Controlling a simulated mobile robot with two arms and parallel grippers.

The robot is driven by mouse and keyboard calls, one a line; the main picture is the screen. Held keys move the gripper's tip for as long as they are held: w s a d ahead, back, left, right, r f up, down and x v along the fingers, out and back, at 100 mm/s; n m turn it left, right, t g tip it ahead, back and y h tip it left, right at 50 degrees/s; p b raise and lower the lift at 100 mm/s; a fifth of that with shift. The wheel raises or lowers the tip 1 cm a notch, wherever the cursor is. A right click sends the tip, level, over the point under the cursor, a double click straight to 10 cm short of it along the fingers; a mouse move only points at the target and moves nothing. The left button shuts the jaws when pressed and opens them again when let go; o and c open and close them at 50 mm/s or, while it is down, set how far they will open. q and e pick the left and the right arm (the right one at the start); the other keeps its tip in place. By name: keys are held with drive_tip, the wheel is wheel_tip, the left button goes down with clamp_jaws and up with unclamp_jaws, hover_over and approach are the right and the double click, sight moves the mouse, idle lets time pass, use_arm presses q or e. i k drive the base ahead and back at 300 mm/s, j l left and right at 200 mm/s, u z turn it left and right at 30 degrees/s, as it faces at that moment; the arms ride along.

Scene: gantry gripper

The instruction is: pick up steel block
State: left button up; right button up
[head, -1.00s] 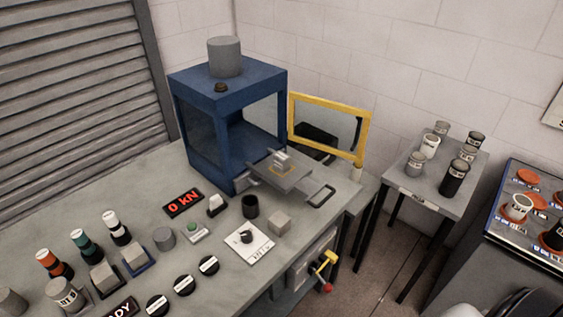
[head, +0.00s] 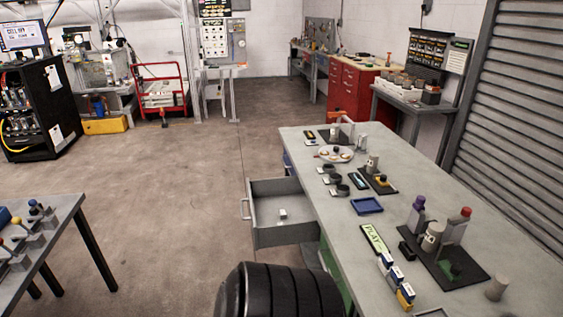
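A small pale grey block (head: 283,214) lies on the floor of an open drawer (head: 262,234) that sticks out from the left side of the long grey workbench (head: 455,190). It is too small to tell whether it is the steel block. No other thing in this view can be made out as the steel block. Neither of my grippers shows.
The bench top holds bottles, a blue tray (head: 367,205) and a green PLAY sign (head: 374,239). A black ribbed round form (head: 280,292) fills the bottom centre. A smaller table (head: 62,222) stands at left. The concrete floor (head: 180,190) between is clear.

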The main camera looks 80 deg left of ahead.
sight(283, 212)
drive_tip(key=u, duration=2.65)
drive_tip(key=i+j+z, duration=0.1)
drive_tip(key=z, duration=0.4)
drive_tip(key=j+z, duration=0.15)
drive_tip(key=z, duration=0.3)
drive_tip(key=j+z, duration=0.2)
drive_tip(key=z, duration=0.3)
drive_tip(key=i, duration=0.05)
